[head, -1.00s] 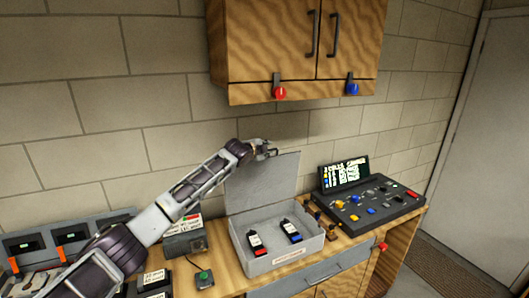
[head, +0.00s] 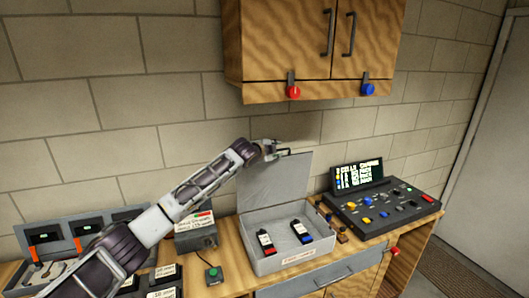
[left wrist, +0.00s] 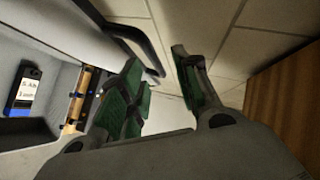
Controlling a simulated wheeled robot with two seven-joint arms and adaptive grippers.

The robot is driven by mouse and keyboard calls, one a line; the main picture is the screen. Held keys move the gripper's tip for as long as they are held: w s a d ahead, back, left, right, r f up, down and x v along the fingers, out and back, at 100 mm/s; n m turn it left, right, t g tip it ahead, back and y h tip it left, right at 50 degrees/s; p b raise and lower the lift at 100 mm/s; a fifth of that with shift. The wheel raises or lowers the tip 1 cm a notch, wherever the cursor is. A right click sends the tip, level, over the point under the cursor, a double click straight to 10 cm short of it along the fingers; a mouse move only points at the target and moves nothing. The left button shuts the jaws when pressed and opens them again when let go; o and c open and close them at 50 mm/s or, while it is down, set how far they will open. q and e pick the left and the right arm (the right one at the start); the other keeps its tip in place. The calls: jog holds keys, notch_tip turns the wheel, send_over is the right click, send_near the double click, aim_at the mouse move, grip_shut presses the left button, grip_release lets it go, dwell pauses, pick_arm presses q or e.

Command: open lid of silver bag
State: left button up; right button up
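The silver bag (head: 290,262) is a grey box-like case on the wooden bench. Its lid (head: 275,188) stands open, raised up at the back near the wall. Inside lie two dark packs with white labels, a red-ended pack (head: 266,243) and a blue-ended pack (head: 301,232). My left gripper (head: 272,151) is at the top edge of the lid. In the left wrist view my left gripper (left wrist: 160,88) has its green-padded fingers apart with nothing clearly between them. My right gripper is out of view.
A control panel (head: 385,207) with a small display (head: 358,177) stands right of the bag. A wooden cupboard (head: 310,45) hangs above. A charger-like device (head: 195,236) and a green-button box (head: 213,275) are left of it. The block wall is close behind.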

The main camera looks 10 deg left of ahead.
pick_arm(q)
jog(key=v, duration=0.8)
jog(key=shift+s+r, duration=0.15)
jog(key=shift+s, duration=0.2)
dwell(0.4)
